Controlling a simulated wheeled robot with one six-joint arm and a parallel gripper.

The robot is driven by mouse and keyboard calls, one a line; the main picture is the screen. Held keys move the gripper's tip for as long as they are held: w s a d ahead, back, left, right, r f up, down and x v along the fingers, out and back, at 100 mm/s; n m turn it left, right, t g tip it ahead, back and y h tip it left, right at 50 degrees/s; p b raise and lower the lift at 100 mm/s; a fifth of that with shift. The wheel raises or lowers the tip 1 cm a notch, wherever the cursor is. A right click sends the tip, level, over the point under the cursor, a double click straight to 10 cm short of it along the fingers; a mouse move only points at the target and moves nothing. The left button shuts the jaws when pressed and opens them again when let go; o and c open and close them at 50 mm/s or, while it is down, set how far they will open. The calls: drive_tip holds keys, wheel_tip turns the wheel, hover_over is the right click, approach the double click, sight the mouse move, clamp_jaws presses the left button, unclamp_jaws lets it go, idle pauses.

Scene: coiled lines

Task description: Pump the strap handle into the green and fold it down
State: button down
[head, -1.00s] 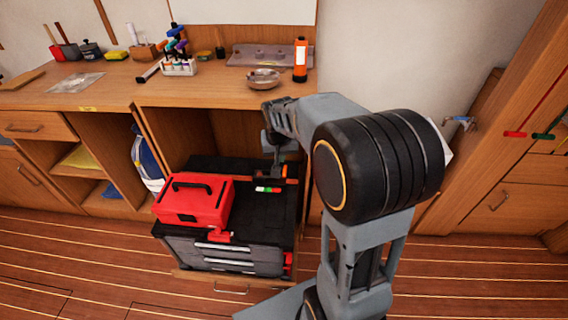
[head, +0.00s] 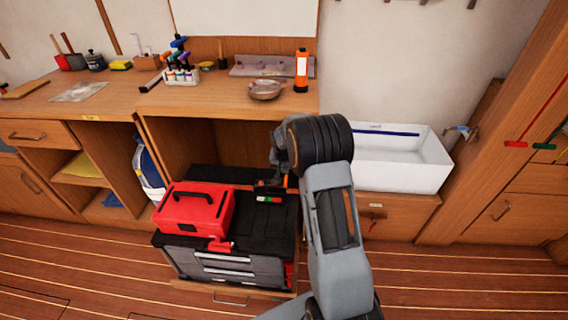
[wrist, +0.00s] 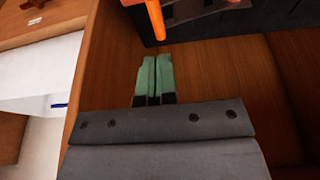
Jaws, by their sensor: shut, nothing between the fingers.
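The strap handle shows as an orange bar (wrist: 155,18) at the top of the wrist view, just beyond my fingertips. In the head view only a small orange piece (head: 286,181) of it shows, beside my wrist. A small gauge strip with red, white and green (head: 268,199) lies on the black top of the tool chest (head: 262,222). My gripper (wrist: 153,62) has its green-padded fingers pressed together with nothing between them. A gap shows between the fingertips and the orange bar. In the head view my arm's end hides most of the gripper.
A red toolbox (head: 195,210) sits on the left of the chest top. The wooden counter (head: 215,98) is above and behind, with a metal bowl (head: 265,89) and an orange flashlight (head: 301,70) near its right end. A white sink (head: 400,165) stands right of my arm.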

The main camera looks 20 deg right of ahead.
sight(286, 180)
drive_tip(key=shift+s+a+b+x, duration=0.1)
drive_tip(key=shift+s+b+x, duration=0.05)
drive_tip(key=shift+x, duration=0.7)
drive_tip(key=shift+s+a+b+x, duration=0.1)
drive_tip(key=shift+s+b+x, duration=0.1)
drive_tip(key=shift+x, duration=0.6)
drive_tip(key=shift+s+a+b+x, duration=0.1)
drive_tip(key=shift+s+x, duration=0.05)
drive_tip(key=shift+x, duration=0.7)
drive_tip(key=shift+f, duration=0.15)
drive_tip(key=f, duration=0.1)
drive_tip(key=d+f+b, duration=0.1)
drive_tip(key=f+b, duration=0.1)
drive_tip(key=shift+s+d, duration=0.25)
drive_tip(key=shift+s, duration=0.15)
